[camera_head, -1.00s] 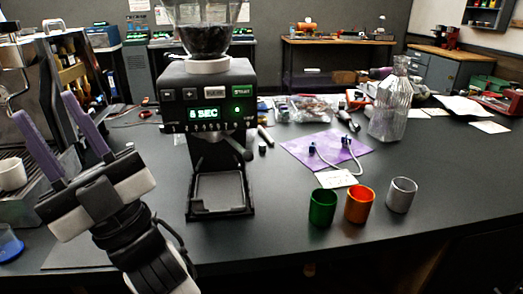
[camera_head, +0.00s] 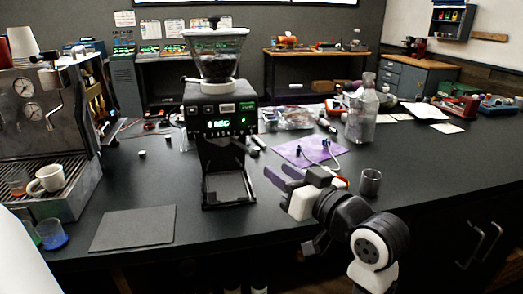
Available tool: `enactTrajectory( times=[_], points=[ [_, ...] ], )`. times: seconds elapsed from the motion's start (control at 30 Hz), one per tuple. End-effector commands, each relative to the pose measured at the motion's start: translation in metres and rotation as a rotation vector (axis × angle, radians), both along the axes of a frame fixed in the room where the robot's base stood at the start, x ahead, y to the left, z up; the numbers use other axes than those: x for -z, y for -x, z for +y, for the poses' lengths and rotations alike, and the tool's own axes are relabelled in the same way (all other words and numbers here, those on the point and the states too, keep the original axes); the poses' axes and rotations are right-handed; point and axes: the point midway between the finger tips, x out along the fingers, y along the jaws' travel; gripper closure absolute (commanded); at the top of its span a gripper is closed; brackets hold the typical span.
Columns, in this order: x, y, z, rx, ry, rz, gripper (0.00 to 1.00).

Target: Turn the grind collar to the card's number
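The grinder (camera_head: 222,130) stands on the counter left of centre, with a dark bean hopper (camera_head: 215,55) on top. The pale grind collar (camera_head: 210,80) is the ring under the hopper; no number on it can be read. The grinder's green display (camera_head: 222,124) is lit. My gripper (camera_head: 275,167) is to the right of the grinder's base, lower than the collar and apart from it.
The espresso machine (camera_head: 40,130) with a white cup (camera_head: 47,179) stands at the left. A dark mat (camera_head: 133,228) lies in front. A grey cup (camera_head: 371,182) and glass bottle (camera_head: 361,115) stand right of the purple mat (camera_head: 303,150). The right counter is mostly clear.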

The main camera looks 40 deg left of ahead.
Motion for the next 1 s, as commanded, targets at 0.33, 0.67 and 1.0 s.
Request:
enactTrajectory(
  times=[0.33, 0.67, 1.0],
  points=[
    [0.0, -0.01, 0.035, -0.01, 0.015, 0.013, 0.68],
    [0.0, -0.03, 0.101, -0.008, 0.015, 0.009, 0.68],
    [0.002, -0.039, 0.13, -0.005, 0.012, 0.009, 0.68]
  ],
)
